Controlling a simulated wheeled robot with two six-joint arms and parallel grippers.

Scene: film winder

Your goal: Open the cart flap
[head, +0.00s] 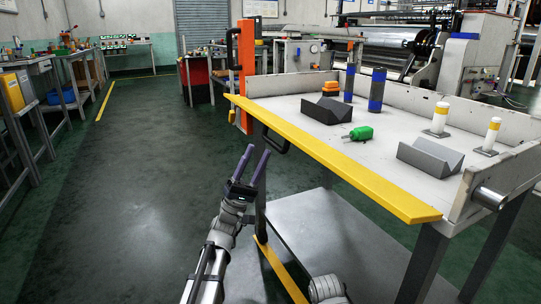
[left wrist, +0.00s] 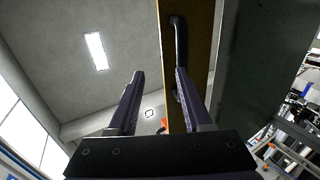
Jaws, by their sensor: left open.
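The cart (head: 446,219) has a pale top with raised side and back walls. Its flap (head: 330,157) shows as a yellow strip along the front left edge of the top. A black handle (head: 276,141) sits on the outer side below this strip. In the left wrist view, the flap (left wrist: 203,28) is a yellow-brown board overhead, with the black handle (left wrist: 181,45) near the right finger. My left gripper (head: 257,150) points upward just left of the handle, open and empty. Its fingers also show in the left wrist view (left wrist: 160,75). My right gripper is not in view.
On the cart top are dark V-blocks (head: 431,157), a green tool (head: 360,133), blue-grey cylinders (head: 376,90) and yellow-white posts (head: 440,119). An orange upright (head: 246,60) stands behind the cart. A lower shelf (head: 335,232) lies underneath. The floor (head: 140,190) on the left is clear.

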